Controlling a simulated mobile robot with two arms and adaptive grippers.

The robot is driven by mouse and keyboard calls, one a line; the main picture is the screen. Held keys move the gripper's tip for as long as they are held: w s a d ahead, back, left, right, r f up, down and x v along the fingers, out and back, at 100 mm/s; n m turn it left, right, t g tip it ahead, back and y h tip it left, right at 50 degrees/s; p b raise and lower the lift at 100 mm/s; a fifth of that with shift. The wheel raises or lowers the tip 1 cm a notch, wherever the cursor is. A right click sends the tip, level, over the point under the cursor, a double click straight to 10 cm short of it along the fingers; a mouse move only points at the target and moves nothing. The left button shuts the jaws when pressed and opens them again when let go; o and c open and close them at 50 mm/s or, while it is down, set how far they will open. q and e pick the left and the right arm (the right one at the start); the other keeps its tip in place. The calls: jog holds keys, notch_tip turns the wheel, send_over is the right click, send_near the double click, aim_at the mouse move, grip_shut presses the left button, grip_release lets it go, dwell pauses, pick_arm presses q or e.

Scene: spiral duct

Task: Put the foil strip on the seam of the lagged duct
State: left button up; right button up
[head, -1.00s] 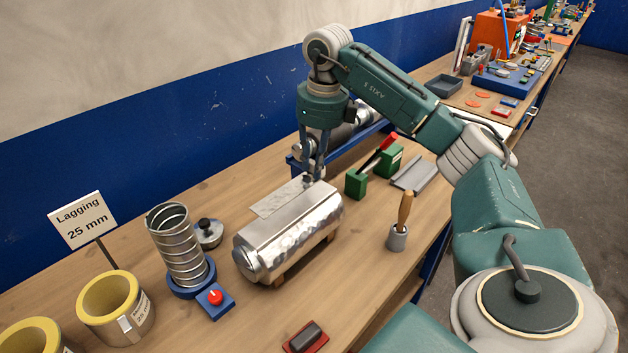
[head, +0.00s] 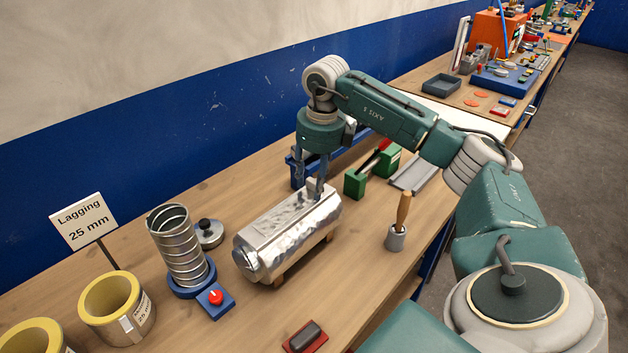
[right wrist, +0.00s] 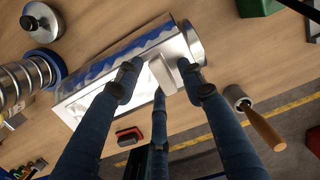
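The lagged duct (head: 300,238) lies on the bench on a low wooden cradle, clad in shiny crinkled foil. It also shows in the right wrist view (right wrist: 185,45). The pale foil strip (head: 275,217) lies lengthwise along the top of the duct; its near part shows flat and bright in the right wrist view (right wrist: 88,108). My right gripper (head: 314,187) is at the right end of the strip, low over the duct's top. The seam is hidden under or beside the strip. My left gripper is out of view.
A wire-like spiral duct (head: 180,245) on a blue base and yellow lagging rings (head: 113,300) stand to the left. A red-based pad (head: 305,338) lies in front.

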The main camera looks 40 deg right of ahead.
jog(key=shift+r, duration=0.2)
jog(key=r, duration=0.3)
jog(key=r+b, duration=0.1)
jog(key=r, duration=0.1)
jog(key=s+r, duration=0.1)
jog(key=r, duration=0.2)
jog(key=shift+r+b, duration=0.3)
jog(key=shift+r, duration=0.05)
jog(key=r, duration=0.2)
jog(key=r+p, duration=0.1)
jog(key=shift+s+r, duration=0.15)
jog(key=shift+s, duration=0.1)
